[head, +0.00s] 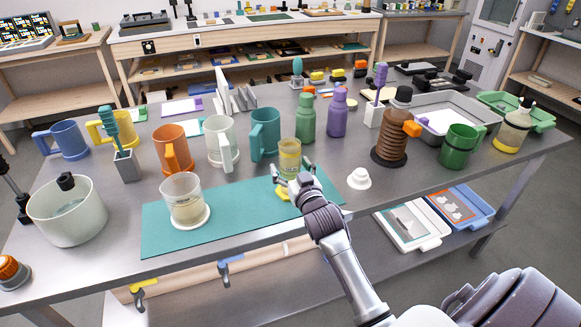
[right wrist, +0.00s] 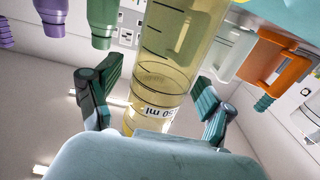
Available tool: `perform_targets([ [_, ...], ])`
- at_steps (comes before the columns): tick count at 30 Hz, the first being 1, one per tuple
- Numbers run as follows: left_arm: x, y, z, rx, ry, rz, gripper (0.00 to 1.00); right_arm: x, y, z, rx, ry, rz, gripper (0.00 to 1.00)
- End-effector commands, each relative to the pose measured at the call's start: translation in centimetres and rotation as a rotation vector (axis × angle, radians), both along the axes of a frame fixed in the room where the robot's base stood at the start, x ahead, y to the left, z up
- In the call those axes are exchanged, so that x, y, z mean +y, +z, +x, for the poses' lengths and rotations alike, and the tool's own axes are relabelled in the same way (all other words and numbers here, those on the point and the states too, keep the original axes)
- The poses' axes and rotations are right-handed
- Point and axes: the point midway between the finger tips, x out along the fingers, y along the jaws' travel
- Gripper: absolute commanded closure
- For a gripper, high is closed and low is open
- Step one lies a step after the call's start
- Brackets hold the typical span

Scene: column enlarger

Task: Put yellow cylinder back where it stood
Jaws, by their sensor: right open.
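The yellow cylinder (head: 289,158), a clear measuring cylinder with yellow tint and a yellow base, is upright at the right part of the teal mat (head: 225,222). Its base is partly hidden by my right gripper (head: 293,181). In the right wrist view the cylinder (right wrist: 168,62) rises between the two fingers of this gripper (right wrist: 160,108), with gaps at both sides. The gripper is open around its lower part. A clear beaker (head: 186,198) with pale liquid stands on a white disc on the mat. My left gripper does not show.
A teal mug (head: 265,135), green bottle (head: 306,118) and purple bottle (head: 338,113) stand behind the cylinder. A brown bottle (head: 393,130) and a small white piece (head: 359,178) are to its right. The mat's middle is bare.

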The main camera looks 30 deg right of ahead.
Motion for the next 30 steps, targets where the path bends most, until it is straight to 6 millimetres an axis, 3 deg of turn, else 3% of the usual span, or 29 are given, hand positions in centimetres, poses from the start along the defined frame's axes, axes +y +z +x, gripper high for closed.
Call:
perform_targets([
  [8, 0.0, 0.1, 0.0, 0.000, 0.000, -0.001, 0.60, 0.0, 0.0, -0.1, 0.000, 0.000, 0.000, 0.18],
  [30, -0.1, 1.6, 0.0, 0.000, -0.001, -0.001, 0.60, 0.7, 0.1, -2.9, -0.001, 0.000, 0.000, 0.18],
])
